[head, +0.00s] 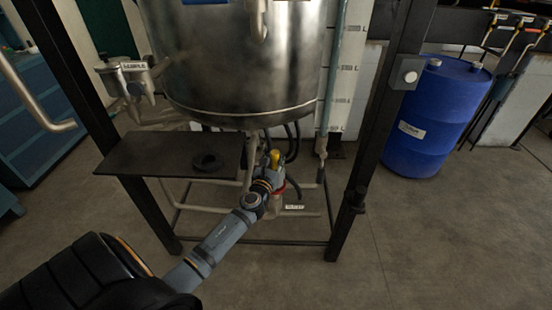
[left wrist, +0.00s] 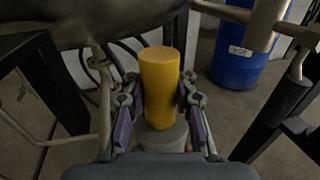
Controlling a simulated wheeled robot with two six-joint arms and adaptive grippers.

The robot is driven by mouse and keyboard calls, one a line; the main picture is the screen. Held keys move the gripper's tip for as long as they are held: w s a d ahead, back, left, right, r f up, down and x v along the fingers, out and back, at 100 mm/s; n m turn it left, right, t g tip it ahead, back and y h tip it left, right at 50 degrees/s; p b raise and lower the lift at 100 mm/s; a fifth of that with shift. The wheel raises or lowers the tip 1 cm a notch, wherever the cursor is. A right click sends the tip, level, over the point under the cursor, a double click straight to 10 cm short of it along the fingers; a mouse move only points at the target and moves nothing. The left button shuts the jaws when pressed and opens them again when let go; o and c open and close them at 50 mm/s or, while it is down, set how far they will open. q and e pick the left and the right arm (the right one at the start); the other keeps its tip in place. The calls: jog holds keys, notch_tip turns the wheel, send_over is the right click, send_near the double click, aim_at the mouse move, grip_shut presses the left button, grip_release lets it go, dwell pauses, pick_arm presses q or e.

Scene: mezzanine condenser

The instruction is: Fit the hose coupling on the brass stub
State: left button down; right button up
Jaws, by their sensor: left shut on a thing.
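My left gripper (head: 270,175) is low under the steel vessel, among its pipes. In the left wrist view its two purple-padded fingers (left wrist: 158,128) stand on both sides of a yellow cylinder (left wrist: 160,85) with a grey collar (left wrist: 163,138) at its near end. I take this piece to be the hose coupling, held between the fingers. Its yellow end (head: 275,158) also shows just above the gripper in the head view. I cannot make out the brass stub for certain, nor whether the held piece touches it. My right gripper is out of view.
The steel vessel (head: 240,60) hangs just above the gripper. A dark shelf (head: 150,155) with a black ring (head: 207,161) is at left. Dark frame posts (head: 375,120) and lower rails enclose the pipes. A blue drum (head: 432,115) stands at right; floor there is clear.

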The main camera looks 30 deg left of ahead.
pick_arm(q)
jog(key=shift+f, duration=0.2)
jog(key=c, duration=1)
grip_release()
jog(key=shift+f, duration=0.15)
jog(key=v, duration=1.2)
